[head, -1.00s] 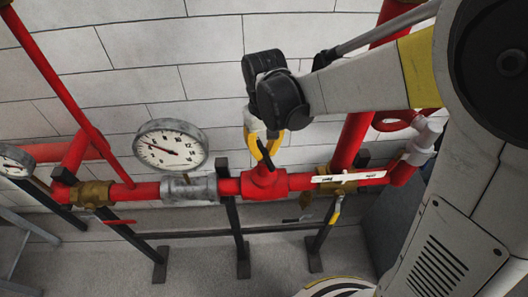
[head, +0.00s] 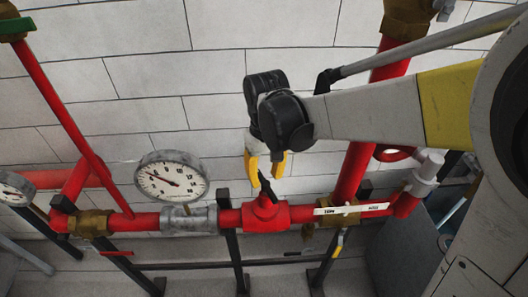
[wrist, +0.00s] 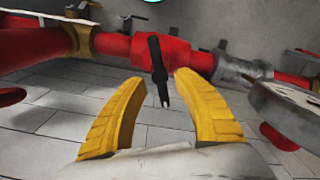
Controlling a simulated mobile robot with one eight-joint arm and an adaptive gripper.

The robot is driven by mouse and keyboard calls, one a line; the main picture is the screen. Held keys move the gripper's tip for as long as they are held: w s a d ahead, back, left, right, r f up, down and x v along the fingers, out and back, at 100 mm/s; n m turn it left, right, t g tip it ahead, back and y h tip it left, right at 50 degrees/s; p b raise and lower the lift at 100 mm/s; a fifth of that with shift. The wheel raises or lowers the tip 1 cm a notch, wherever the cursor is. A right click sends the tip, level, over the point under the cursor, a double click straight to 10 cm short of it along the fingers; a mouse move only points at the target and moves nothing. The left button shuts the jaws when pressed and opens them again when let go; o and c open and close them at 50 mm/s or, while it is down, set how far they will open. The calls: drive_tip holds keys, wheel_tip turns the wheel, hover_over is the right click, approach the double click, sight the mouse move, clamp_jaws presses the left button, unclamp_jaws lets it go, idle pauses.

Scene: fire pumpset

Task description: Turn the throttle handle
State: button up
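The black throttle handle (wrist: 157,69) is a narrow bar with a forked lower end. It stands out from the red valve body (wrist: 176,55) on the red pipe. In the head view, the handle (head: 266,187) shows just above the red valve body (head: 265,212). My gripper (wrist: 158,80) is open, its two yellow fingers spread on either side of the handle in the wrist view. In the head view, my gripper (head: 265,175) points down toward the valve. I cannot tell whether a finger touches the handle. The handle's far side is hidden.
A round white pressure gauge (head: 172,178) stands left of the valve. A white lever (head: 350,209) lies along the pipe at right. Black supports (head: 234,255) hold the pipe. A white block wall (head: 220,85) is close behind.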

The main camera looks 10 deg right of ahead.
sight(266, 183)
wheel_tip(266, 183, up, 9)
idle(0.4)
drive_tip(key=s+d+f+m+t+b, duration=0.1)
drive_tip(key=s+d+f+t+b, duration=0.1)
drive_tip(key=s+d+f+b, duration=0.1)
drive_tip(key=s+d+f+m+t+b, duration=0.1)
drive_tip(key=s+d+f+t+b, duration=0.1)
drive_tip(key=s+d+f+b, duration=0.2)
drive_tip(key=s+d+f+m+t+b, duration=0.2)
drive_tip(key=d+f+b, duration=0.4)
drive_tip(key=f+b, duration=0.4)
drive_tip(key=shift+s+d+f+t, duration=0.25)
drive_tip(key=shift+s+f+t, duration=0.35)
drive_tip(key=shift+s+f, duration=0.25)
